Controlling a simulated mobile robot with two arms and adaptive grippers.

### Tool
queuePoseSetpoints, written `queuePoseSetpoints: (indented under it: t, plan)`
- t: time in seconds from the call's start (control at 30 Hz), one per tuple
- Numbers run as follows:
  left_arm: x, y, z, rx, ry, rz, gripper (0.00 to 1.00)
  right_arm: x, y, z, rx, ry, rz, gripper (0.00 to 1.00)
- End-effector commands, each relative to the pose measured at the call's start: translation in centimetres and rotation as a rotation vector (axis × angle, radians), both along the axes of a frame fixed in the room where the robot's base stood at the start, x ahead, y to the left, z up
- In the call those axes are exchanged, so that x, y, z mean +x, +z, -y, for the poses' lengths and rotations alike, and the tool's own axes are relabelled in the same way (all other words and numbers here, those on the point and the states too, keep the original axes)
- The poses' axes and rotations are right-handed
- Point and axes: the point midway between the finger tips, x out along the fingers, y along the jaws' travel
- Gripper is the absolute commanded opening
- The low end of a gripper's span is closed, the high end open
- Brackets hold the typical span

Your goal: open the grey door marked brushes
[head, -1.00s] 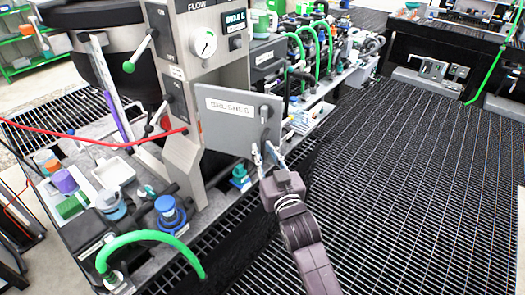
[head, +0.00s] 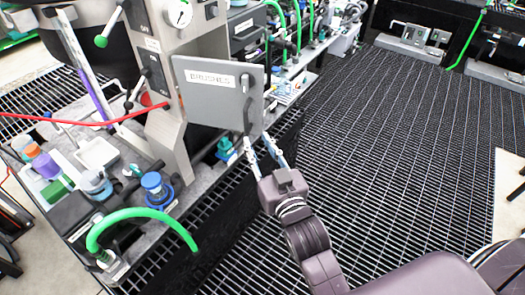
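The grey door (head: 205,103) with a white "BRUSHES" label (head: 210,78) is a flat panel beside the light column. A dark handle (head: 247,117) is near its right edge. I cannot tell whether the door is shut or slightly ajar. My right gripper (head: 259,146) is just below the handle at the door's lower right corner. Its two fingers point up and stand apart, with nothing visibly between them. I cannot tell whether a fingertip touches the door. My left gripper is out of view.
A green hose (head: 140,213) arches over the near bench end, by a blue-capped container (head: 153,185). A white tray (head: 97,153) and several small tubs are at the left. Black grating floor (head: 390,150) is open to the right.

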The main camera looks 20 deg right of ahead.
Motion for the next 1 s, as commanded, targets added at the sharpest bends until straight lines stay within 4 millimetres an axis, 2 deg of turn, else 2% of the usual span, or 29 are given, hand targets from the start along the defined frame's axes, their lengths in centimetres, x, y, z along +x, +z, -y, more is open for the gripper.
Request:
queuePoseSetpoints:
  t: [0.2,0.57,0.67,0.77,0.83,1.0]
  plan:
    - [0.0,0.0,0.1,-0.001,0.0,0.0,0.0,-2.2,0.0,0.0,-0.001,0.0,0.0,0.27]
    - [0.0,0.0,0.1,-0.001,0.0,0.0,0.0,-2.6,0.0,0.0,0.0,0.0,0.001,0.27]
    - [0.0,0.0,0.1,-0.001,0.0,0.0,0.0,-2.6,-0.1,0.1,0.004,0.001,-0.001,0.18]
    - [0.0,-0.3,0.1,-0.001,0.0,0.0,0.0,-2.2,-1.1,0.3,0.039,0.014,-0.017,0.07]
    - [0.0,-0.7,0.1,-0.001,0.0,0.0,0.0,-1.7,-2.4,0.6,0.092,0.033,-0.041,0.0]
    - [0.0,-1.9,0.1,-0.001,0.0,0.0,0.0,0.3,-6.7,2.2,0.302,0.092,-0.142,0.0]
